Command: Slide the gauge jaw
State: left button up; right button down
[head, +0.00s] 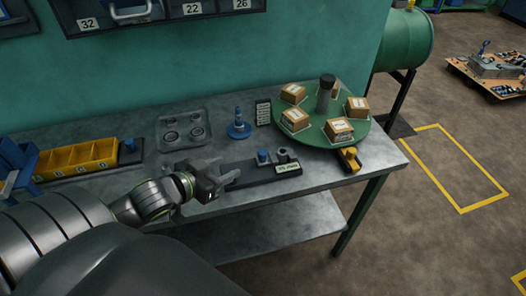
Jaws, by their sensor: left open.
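A gauge with a dark flat base (260,176) lies near the front edge of the metal workbench. A blue knob (263,156) and a grey round piece (283,156) stand on it, with a small pale label (288,168) on its front. I cannot tell for certain which part is the jaw. My left gripper (225,176) reaches in from the left and is open at the left end of the base. It hides that end, and I cannot tell whether it touches it. My right gripper is not in view.
The workbench (330,178) also holds a green turntable (318,122) with several boxes, a blue stand (239,130), a grey tray (184,128), a yellow bin (78,160) and a yellow-and-black item (349,158).

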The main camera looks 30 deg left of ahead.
aim_at(262, 152)
pick_arm(q)
jog(key=x, duration=1.6)
jog(key=shift+w+f, duration=0.15)
jog(key=shift+w, duration=0.15)
grip_shut()
